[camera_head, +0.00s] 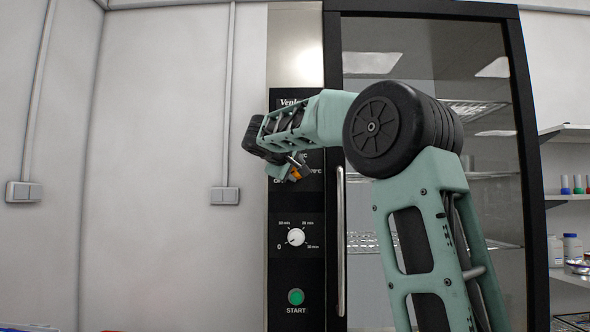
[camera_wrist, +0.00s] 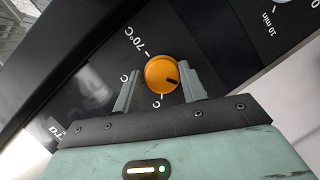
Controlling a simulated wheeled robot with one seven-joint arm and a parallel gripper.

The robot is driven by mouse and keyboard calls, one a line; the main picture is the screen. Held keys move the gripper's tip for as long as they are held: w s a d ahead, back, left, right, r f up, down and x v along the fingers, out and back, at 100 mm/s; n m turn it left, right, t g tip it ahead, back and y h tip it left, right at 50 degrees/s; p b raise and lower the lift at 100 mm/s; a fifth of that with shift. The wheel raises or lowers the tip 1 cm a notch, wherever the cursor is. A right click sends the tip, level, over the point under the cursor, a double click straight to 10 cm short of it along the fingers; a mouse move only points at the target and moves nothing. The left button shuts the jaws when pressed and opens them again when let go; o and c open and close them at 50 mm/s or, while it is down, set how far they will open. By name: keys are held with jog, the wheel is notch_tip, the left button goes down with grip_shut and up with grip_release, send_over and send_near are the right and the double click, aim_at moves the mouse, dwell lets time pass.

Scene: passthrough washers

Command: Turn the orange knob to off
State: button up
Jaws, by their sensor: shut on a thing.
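The orange knob (camera_wrist: 160,74) is round with a dark pointer mark and sits on the black control panel (camera_head: 296,204). In the wrist view its mark points to the lower right, towards the right finger. My gripper (camera_wrist: 160,79) is shut on the knob, one finger on each side. In the head view only a bit of the orange knob (camera_head: 295,175) shows below my gripper (camera_head: 290,168). A "70°C" label shows beside the knob; other labels around it are partly hidden, so I cannot tell which one the mark meets.
A white timer knob (camera_head: 296,237) and a green START button (camera_head: 295,297) are lower on the panel. A vertical metal handle (camera_head: 340,240) and a glass door (camera_head: 420,60) stand to the right. Shelves with bottles (camera_head: 572,246) are at the far right.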

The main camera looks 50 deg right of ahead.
jog(key=o, duration=0.9)
jog(key=shift+w+a+f, duration=0.1)
jog(key=shift+w+f, duration=0.1)
jog(key=shift+f, duration=0.05)
jog(key=shift+r, duration=0.1)
jog(key=shift+s, duration=0.1)
jog(key=b+v, duration=0.1)
jog(key=v, duration=1.6)
jog(key=shift+a+r, duration=0.1)
jog(key=shift+a, duration=0.05)
